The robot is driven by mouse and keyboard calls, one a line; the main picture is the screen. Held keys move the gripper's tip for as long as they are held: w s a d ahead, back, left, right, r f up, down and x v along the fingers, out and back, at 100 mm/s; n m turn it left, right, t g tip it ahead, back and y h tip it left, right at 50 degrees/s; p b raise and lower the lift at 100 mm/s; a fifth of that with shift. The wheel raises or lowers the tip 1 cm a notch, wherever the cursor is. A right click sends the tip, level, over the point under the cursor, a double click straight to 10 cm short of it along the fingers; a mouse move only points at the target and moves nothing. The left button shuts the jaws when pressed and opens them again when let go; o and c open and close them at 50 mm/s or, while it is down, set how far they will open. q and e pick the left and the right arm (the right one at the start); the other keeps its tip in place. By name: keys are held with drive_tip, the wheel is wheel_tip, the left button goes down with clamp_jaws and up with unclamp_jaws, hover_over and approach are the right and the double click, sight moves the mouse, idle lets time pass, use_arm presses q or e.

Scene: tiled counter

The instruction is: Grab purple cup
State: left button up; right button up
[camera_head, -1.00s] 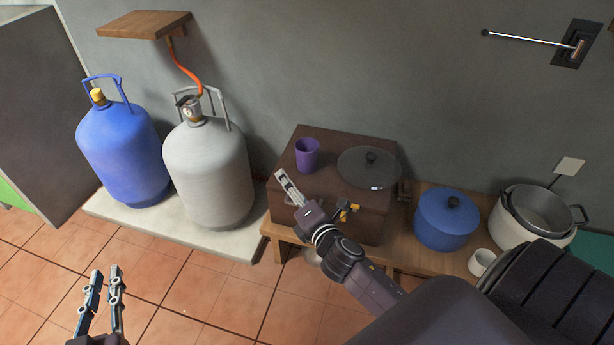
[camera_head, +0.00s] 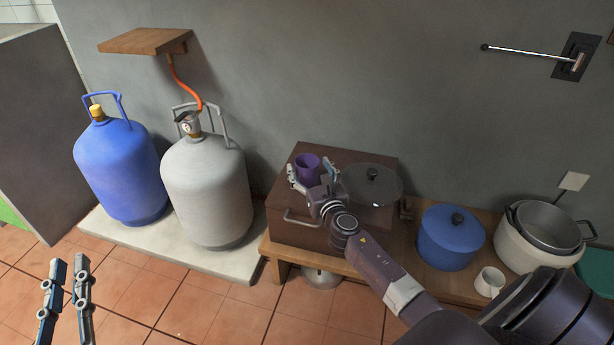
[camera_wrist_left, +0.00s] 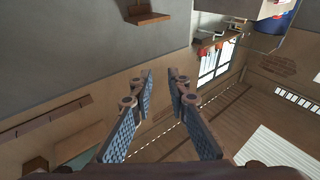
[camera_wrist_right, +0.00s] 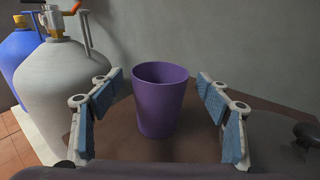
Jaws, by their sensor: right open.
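The purple cup (camera_head: 307,168) stands upright on the brown box-shaped stove (camera_head: 290,205), near its left side. In the right wrist view the cup (camera_wrist_right: 160,100) is centred, between and ahead of the two fingers. My right gripper (camera_head: 311,172) is open, its fingers on either side of the cup's near side; I see gaps between the cup and both fingers (camera_wrist_right: 160,105). My left gripper (camera_head: 68,272) is raised over the floor at the lower left, empty, its fingers apart (camera_wrist_left: 160,85).
A dark round lid (camera_head: 371,184) lies right of the cup. A blue pot (camera_head: 450,238), a white mug (camera_head: 490,281) and stacked pots (camera_head: 540,235) stand further right. A grey gas cylinder (camera_head: 207,190) and a blue one (camera_head: 120,170) stand left. A wooden shelf (camera_head: 145,40) juts from the wall.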

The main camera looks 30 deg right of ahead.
drive_tip(key=shift+x, duration=1.1)
use_arm(q)
drive_tip(key=r, duration=0.1)
drive_tip(key=r+t, duration=0.1)
drive_tip(key=r, duration=0.1)
drive_tip(key=shift+s+d+r+t+h, duration=0.1)
drive_tip(key=shift+s+t+h, duration=0.2)
drive_tip(key=shift+s+h, duration=0.1)
use_arm(e)
drive_tip(key=c, duration=1.2)
drive_tip(key=shift+o, duration=0.2)
